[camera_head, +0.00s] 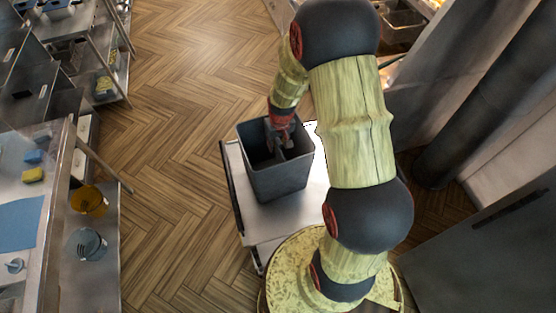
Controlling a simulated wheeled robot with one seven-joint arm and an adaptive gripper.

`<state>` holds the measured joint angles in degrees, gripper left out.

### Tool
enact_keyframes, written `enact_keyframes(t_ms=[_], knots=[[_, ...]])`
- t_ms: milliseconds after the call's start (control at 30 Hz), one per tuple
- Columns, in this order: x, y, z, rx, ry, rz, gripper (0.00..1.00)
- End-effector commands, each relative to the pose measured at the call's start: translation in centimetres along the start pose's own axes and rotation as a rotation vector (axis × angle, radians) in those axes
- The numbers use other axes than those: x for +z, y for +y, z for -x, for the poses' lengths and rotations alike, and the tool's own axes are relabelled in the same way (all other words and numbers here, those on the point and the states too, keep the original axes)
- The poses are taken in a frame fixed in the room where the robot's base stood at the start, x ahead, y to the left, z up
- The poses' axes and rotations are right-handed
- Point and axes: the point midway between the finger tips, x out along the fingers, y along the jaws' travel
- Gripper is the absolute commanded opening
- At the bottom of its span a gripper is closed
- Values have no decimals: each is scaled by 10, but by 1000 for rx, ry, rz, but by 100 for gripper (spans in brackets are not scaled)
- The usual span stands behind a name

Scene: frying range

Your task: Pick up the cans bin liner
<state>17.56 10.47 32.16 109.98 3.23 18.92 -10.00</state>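A dark grey, open-topped bin (277,184) stands upright in the middle of the picture, on a light-topped cart. The inside is dark, and I cannot make out a separate liner or any cans in it. My gripper (279,147) points down at the far part of the bin's opening, with its fingers at or just inside the mouth. The fingers are small and dark against the bin, so I cannot tell whether they are open, shut or touching anything.
The cart (262,225) has a dark side edge. Grey cabinets (480,255) stand at right. Wooden floor (175,150) is clear between counter and cart.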

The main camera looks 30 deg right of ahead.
Motion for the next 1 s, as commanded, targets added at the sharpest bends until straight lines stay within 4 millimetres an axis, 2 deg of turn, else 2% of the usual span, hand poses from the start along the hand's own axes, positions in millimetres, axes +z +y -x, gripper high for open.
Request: enact_keyframes(t_ms=[367,1000], knots=[[0,0,0,0,1,0,0],[0,0,0,0,-1,0,0]])
